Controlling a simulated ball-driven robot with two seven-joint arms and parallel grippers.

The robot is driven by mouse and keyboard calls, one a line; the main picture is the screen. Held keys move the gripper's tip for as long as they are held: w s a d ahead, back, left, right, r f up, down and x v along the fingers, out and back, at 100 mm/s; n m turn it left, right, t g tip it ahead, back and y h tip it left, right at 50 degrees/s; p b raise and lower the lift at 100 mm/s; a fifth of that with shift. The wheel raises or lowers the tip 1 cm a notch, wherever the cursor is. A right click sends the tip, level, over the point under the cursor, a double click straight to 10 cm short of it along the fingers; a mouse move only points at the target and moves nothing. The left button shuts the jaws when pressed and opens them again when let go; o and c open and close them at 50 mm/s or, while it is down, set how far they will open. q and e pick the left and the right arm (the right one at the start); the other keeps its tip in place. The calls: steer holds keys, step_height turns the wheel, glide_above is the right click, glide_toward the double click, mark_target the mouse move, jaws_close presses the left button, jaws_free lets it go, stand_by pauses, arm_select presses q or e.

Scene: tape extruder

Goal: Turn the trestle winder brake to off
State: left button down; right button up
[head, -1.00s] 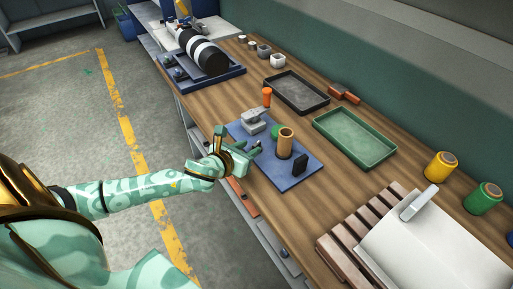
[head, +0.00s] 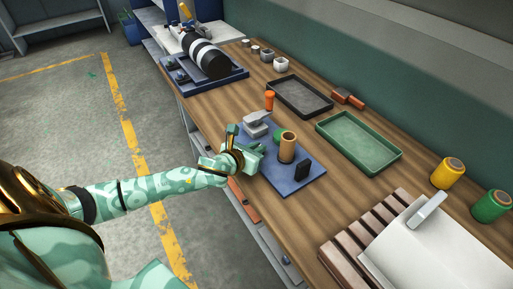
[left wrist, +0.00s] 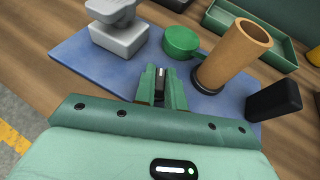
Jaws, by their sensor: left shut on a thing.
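The trestle winder stands on a blue base plate (head: 292,187) on the workbench. It carries a brown tube (head: 288,147), a green disc (head: 277,134), a grey block (head: 256,126) and a black block (head: 302,170). My left gripper (head: 257,152) is at the plate's left edge. In the left wrist view its fingers (left wrist: 161,80) are shut on a small dark part with a pale tip, which I take as the brake lever (left wrist: 158,73). Most of that part is hidden between the fingers. The tube leans in that view (left wrist: 234,52), right of the fingers. My right gripper is not in view.
An orange-topped post (head: 269,100) stands behind the grey block. A black tray (head: 300,97) and a green tray (head: 358,142) lie beyond the plate. A slatted wooden rack (head: 350,245) is at front right. Yellow (head: 447,172) and green (head: 490,205) rolls stand by the wall.

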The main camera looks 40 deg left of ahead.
arm_select(q)
steer(key=shift+d+r+n+g+y+p, duration=0.15)
steer(key=shift+r+n+g+y+p, duration=0.05)
steer(key=shift+n+y+p, duration=0.8)
steer(key=shift+d+r+n+g+y+p, duration=0.1)
steer(key=shift+r+n+g+y+p, duration=0.1)
steer(key=shift+n+y+p, duration=0.75)
steer(key=shift+f+n+y+p, duration=0.1)
steer(key=shift+n+y+p, duration=0.45)
steer(key=shift+y+p, duration=0.45)
steer(key=shift+w+d+f+n+g+y+p, duration=0.1)
steer(key=shift+n+g+y+p, duration=0.15)
steer(key=shift+n+g+y, duration=0.3)
steer(key=shift+f+n+g+y+p, duration=0.1)
steer(key=shift+n+g+y+p, duration=0.15)
steer(key=shift+n+g+y, duration=0.8)
steer(key=shift+n+y, duration=0.15)
steer(key=shift+n, duration=0.15)
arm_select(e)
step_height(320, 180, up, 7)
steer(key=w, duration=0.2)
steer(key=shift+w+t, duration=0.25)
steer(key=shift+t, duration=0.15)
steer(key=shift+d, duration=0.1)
arm_select(q)
steer(key=c, duration=1.5)
jaws_free()
steer(key=shift+o, duration=0.2)
